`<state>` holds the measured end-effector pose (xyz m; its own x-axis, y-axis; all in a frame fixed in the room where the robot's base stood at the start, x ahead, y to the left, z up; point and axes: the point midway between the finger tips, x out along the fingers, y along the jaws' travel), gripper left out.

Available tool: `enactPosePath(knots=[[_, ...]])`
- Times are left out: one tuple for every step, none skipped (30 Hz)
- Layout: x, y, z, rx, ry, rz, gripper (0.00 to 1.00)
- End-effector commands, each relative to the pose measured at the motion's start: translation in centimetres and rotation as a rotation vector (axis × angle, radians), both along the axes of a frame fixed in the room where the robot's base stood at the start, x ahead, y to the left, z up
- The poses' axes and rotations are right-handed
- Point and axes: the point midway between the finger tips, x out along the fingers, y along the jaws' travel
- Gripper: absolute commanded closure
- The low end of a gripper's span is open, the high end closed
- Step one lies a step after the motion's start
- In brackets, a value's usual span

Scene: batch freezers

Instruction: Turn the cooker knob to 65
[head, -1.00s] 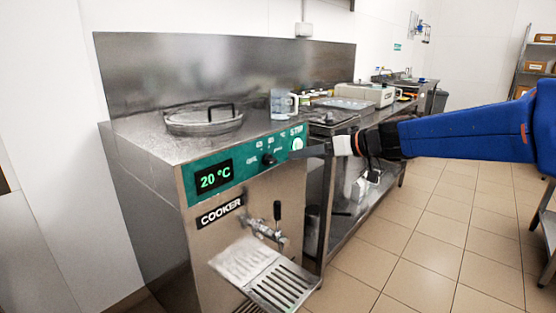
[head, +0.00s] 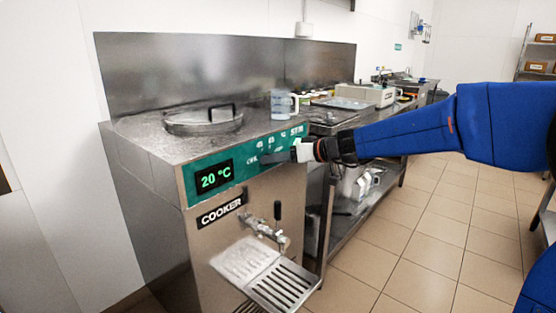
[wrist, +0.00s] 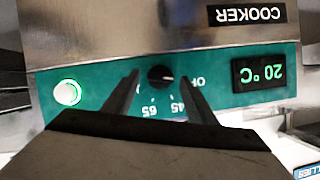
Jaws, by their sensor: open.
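The cooker (head: 160,160) is a steel cabinet with a green panel and a display (head: 213,179) reading 20 °C. In the wrist view, which shows the panel upside down, the black round knob (wrist: 160,75) sits among the marks OFF, 45 and 65. A small light mark on the knob seems to face the OFF side. My gripper (wrist: 160,82) is open, with one dark finger on each side of the knob; I cannot tell whether they touch it.
A lit round button (wrist: 67,92) is on the same panel, beside the knob. Below the panel are a tap (head: 265,230) and a slotted drip tray (head: 280,285). A lidded pot opening (head: 203,122) and a clear jug (head: 281,103) are on top. The floor in front is clear.

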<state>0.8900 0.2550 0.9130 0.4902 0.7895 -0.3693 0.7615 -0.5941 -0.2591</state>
Motion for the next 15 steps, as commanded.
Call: enactPosePath(knots=[[0.00,-0.01,0.00,0.000,0.000,0.000,0.48],[0.00,-0.01,0.00,0.000,0.000,0.000,0.51],[0.00,-0.01,0.00,0.000,0.000,0.000,0.60],[0.00,-0.01,0.00,0.000,0.000,0.000,0.68],[0.00,-0.01,0.00,0.000,0.000,0.000,0.75],[-0.01,-0.02,0.00,0.000,0.000,0.000,0.84],[-0.01,-0.02,0.00,0.000,0.000,0.000,0.90],[-0.01,-0.02,0.00,0.000,0.000,0.000,0.90],[-0.01,-0.02,0.00,0.000,0.000,0.000,0.90],[-0.01,-0.02,0.00,0.000,0.000,0.000,0.90],[-0.01,-0.02,0.00,0.000,0.001,0.000,0.90],[0.00,-0.03,-0.01,0.002,0.003,0.000,0.90],[0.01,-0.04,-0.01,0.003,0.004,0.000,0.90],[0.02,-0.05,-0.01,0.006,0.008,-0.001,0.90],[0.04,-0.06,-0.03,0.010,0.013,0.000,0.90]])
